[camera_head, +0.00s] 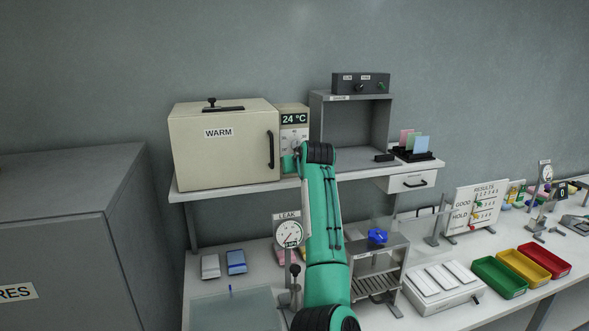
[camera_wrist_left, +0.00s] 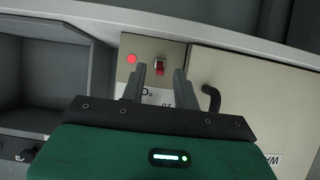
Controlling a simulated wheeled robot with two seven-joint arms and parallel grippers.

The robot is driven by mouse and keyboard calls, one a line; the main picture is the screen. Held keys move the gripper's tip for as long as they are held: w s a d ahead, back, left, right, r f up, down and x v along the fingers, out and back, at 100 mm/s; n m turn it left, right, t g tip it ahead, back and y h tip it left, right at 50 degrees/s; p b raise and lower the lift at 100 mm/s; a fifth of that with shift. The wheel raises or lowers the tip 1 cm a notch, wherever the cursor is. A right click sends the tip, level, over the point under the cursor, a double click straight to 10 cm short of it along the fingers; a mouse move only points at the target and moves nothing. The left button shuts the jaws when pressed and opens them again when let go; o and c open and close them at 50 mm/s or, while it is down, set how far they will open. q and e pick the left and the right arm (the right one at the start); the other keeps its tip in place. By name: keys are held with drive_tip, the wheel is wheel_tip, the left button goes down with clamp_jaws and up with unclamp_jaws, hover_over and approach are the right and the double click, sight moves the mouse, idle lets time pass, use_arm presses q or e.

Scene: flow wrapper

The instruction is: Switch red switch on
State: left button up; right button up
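The red switch (camera_wrist_left: 160,67) is on the beige control panel (camera_wrist_left: 128,45) in the left wrist view, beside a bright red round lamp (camera_wrist_left: 132,59). The wrist picture looks upside down. My left gripper (camera_wrist_left: 159,72) points at the panel with its fingers apart, and the switch shows in the gap near the fingertips. I cannot tell whether the fingers touch it. In the head view the panel (camera_head: 292,109) has a 24 °C display, and my left gripper (camera_head: 290,165) covers its lower part, hiding the switch. My right gripper is not in view.
The WARM box (camera_head: 222,150) with a black handle (camera_head: 270,150) stands left of the panel. An open grey cabinet (camera_head: 352,130) stands to the right. All rest on a raised shelf (camera_head: 240,188). A gauge (camera_head: 288,233) and a small rack (camera_head: 378,270) are below.

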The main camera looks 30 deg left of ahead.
use_arm(q)
drive_tip(key=b+v, duration=0.3)
drive_tip(key=v, duration=1)
drive_tip(key=shift+b, duration=0.3)
